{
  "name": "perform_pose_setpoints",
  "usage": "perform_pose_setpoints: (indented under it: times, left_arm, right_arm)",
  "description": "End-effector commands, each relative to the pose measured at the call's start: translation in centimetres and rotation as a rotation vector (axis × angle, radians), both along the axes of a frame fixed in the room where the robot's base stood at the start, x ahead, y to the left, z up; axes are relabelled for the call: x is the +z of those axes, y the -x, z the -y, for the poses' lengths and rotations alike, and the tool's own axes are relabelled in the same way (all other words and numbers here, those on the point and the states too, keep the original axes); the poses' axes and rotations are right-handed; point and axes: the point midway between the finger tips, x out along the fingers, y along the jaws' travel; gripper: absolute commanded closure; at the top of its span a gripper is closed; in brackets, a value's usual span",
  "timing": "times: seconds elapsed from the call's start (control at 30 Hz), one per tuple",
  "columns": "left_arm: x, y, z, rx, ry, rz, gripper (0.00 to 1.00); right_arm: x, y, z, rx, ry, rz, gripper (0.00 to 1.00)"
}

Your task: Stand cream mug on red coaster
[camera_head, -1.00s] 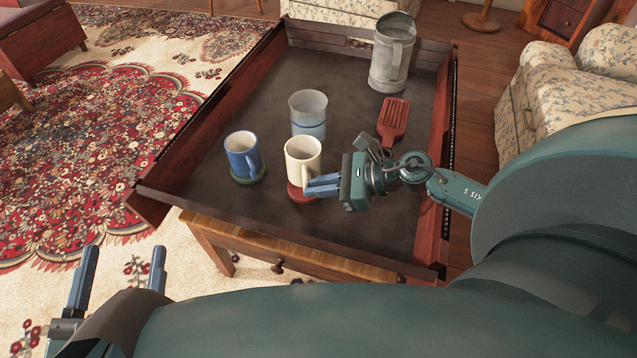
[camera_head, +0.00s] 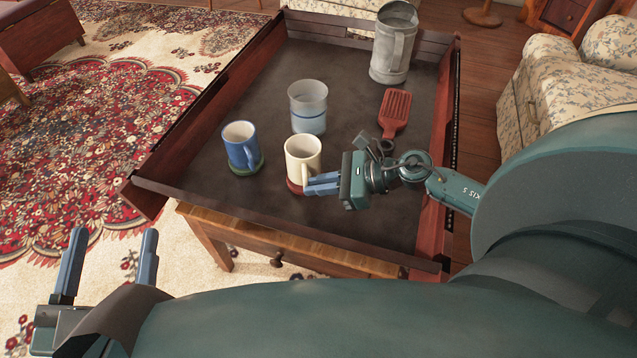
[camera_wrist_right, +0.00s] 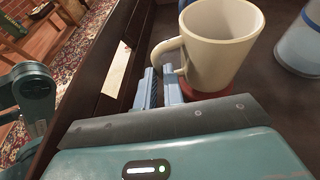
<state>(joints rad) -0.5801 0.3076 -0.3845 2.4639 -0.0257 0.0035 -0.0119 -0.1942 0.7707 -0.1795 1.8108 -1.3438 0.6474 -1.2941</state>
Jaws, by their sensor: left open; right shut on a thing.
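The cream mug (camera_head: 302,158) is upright over the red coaster (camera_head: 294,188), near the front of the dark tray-like tabletop. In the right wrist view, the mug (camera_wrist_right: 222,45) has its handle between the fingers of my right gripper (camera_wrist_right: 165,80), and the red coaster (camera_wrist_right: 205,92) shows just under its base. My right gripper (camera_head: 322,184) is shut on the handle. Whether the mug's base fully touches the coaster is hard to tell. My left gripper (camera_head: 110,262) is open and empty, low at the left, away from the table.
A blue mug (camera_head: 240,145) stands on a green coaster (camera_head: 247,168) to the left. A clear and blue cup (camera_head: 308,108) stands behind. A red slotted spatula (camera_head: 395,112) and a metal pitcher (camera_head: 393,45) are farther back right. Raised dark red edges (camera_head: 205,95) surround the surface.

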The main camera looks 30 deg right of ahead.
Motion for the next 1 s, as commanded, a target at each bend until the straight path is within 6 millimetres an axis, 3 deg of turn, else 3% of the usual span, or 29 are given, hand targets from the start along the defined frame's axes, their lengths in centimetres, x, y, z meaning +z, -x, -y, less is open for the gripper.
perform_pose_setpoints:
  times: [0.83, 0.87, 1.0]
  left_arm:
    - [-1.0, 0.0, 0.0, -0.001, -0.001, 0.001, 0.35]
    - [-0.9, 0.1, 0.0, -0.001, -0.001, 0.001, 0.35]
    - [-0.9, 0.1, 0.0, -0.002, -0.001, 0.001, 0.35]
  right_arm:
    - [-1.1, -0.1, 0.0, 0.000, 0.000, 0.003, 1.00]
    - [-1.0, -0.1, 0.0, 0.000, 0.000, 0.003, 0.88]
    - [-1.0, -0.1, 0.0, 0.000, 0.001, 0.002, 0.77]
